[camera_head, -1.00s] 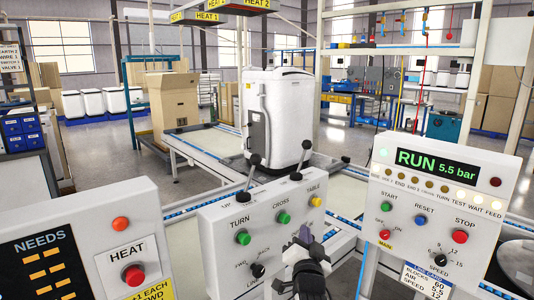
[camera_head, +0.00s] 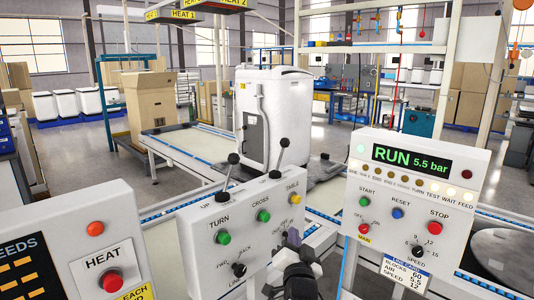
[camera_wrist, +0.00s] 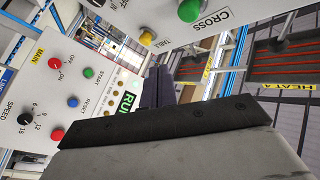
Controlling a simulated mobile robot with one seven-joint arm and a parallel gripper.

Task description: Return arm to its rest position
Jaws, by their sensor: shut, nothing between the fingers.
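My gripper (camera_head: 291,238) shows at the bottom middle of the head view, in front of the lower right part of the middle control panel (camera_head: 205,255). Its fingers are together with nothing between them. In the wrist view the dark fingers (camera_wrist: 156,88) stand close together, with the RUN panel (camera_wrist: 75,65) to their left. The middle panel's green CROSS button (camera_wrist: 190,10) and yellow TABLE button (camera_wrist: 148,38) show at the top of that view. The fingertips look apart from the panel face, though the exact gap cannot be told.
The RUN 5.5 bar panel (camera_head: 403,190) stands to the right and the HEAT panel (camera_head: 70,225) to the left. Two black levers (camera_head: 233,160) rise from the middle panel. A white appliance (camera_head: 272,115) stands on the line behind it. A cardboard box (camera_head: 150,105) is further back.

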